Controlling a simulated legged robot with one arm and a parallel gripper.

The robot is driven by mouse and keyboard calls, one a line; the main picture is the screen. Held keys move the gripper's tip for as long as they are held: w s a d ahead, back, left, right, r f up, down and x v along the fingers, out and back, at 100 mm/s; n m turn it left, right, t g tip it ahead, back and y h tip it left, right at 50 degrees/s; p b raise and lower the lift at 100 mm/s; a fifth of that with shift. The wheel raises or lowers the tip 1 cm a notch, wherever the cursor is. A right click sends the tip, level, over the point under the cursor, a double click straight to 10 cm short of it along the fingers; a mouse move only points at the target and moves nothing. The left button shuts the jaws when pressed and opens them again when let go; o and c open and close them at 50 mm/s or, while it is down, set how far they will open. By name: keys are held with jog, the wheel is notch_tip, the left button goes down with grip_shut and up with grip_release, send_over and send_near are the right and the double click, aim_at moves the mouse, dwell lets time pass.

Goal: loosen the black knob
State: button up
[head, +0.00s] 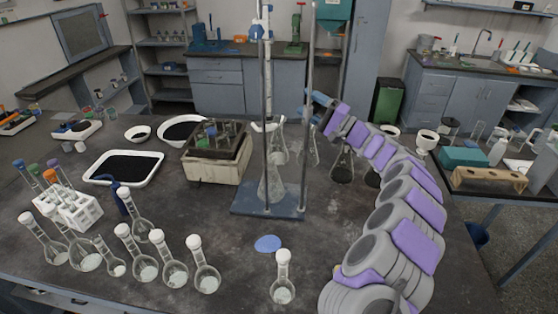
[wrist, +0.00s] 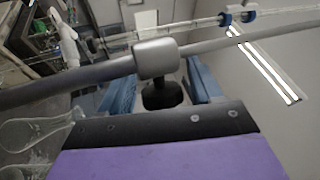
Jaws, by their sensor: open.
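The black knob (wrist: 163,95) shows in the wrist view, below a grey metal clamp block (wrist: 155,58) on a grey rod (wrist: 60,86). My gripper (wrist: 163,82) is open, with one blue finger on each side of the knob. A gap shows between each finger and the knob; I cannot tell whether either finger touches it. In the head view my gripper (head: 316,98) is beside the right rod of the stand (head: 308,110), which rises from a blue base plate (head: 250,207). I cannot make out the knob there.
Stoppered flasks (head: 205,278) stand along the front of the dark bench, near a white tube rack (head: 75,208). A box-like device (head: 215,168) is left of the stand. Flasks (head: 342,172) stand close beneath my arm. Some bench surface ahead of the base plate is clear.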

jog(key=m+g+h+p, duration=0.1)
jog(key=h+p, duration=0.1)
jog(key=shift+h+p, duration=0.4)
jog(key=shift+f+g+p, duration=0.1)
jog(key=shift+g+p, duration=0.2)
jog(key=shift+p, duration=0.1)
jog(key=shift+s+d+f, duration=0.1)
jog(key=shift+d, duration=0.15)
jog(key=r+p+v, duration=0.1)
jog(key=p+v, duration=0.2)
jog(key=v, duration=1.4)
jog(key=s+a+r+n+g, duration=0.2)
jog(key=s+a+g, duration=0.15)
jog(key=a, duration=0.45)
jog(key=s+a+r+n+g, duration=0.2)
jog(key=s+a+g, duration=0.15)
jog(key=a, duration=0.45)
jog(key=s+a+n+g+h, duration=0.2)
jog(key=s+a+g+h, duration=0.1)
jog(key=s+a, duration=0.6)
jog(key=shift+s+f+g, duration=0.3)
jog(key=shift+s+f, duration=0.1)
jog(key=shift+s, duration=1.8)
jog(key=shift+a, duration=0.1)
